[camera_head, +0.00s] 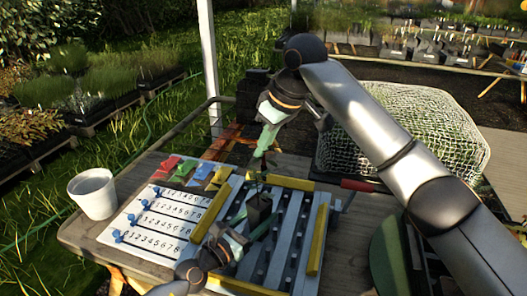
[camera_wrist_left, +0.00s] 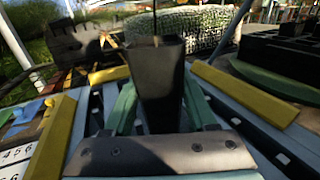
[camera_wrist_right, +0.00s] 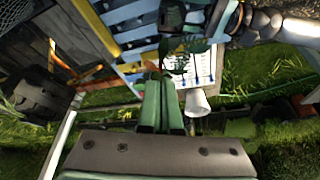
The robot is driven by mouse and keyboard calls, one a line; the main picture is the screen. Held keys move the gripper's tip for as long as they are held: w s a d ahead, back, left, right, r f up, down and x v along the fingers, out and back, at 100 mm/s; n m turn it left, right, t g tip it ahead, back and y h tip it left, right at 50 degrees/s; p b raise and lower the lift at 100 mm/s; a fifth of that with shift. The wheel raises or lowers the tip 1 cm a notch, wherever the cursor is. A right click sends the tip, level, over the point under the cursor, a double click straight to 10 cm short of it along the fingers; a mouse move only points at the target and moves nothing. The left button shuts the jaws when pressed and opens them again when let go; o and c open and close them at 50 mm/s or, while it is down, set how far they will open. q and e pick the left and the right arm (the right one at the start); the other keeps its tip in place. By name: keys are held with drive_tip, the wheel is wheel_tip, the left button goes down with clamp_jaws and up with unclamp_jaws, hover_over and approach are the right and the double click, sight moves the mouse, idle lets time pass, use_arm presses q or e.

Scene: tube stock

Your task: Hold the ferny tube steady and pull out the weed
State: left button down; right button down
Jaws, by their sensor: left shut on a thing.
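A black square tube (camera_head: 258,208) stands upright over the slatted rack in the head view. My left gripper (camera_wrist_left: 158,108) is shut on the tube, with a green finger on each side of it. Dark leafy growth (camera_wrist_right: 181,58) rises from the tube; I cannot tell fern from weed in it. My right gripper (camera_head: 262,153) reaches down from above, its tips just over the leaves. Its green fingers (camera_wrist_right: 161,82) lie close together in the right wrist view. Whether a stem is between them cannot be told.
The rack (camera_head: 315,243) has yellow end rails and lies on a wooden table. A numbered white board (camera_head: 160,222) with blue pegs, coloured cards (camera_head: 181,171) and a white cup (camera_head: 93,193) are at left. A net-covered crate (camera_head: 425,130) stands behind right.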

use_arm(q)
drive_tip(key=shift+c, duration=0.6)
unclamp_jaws()
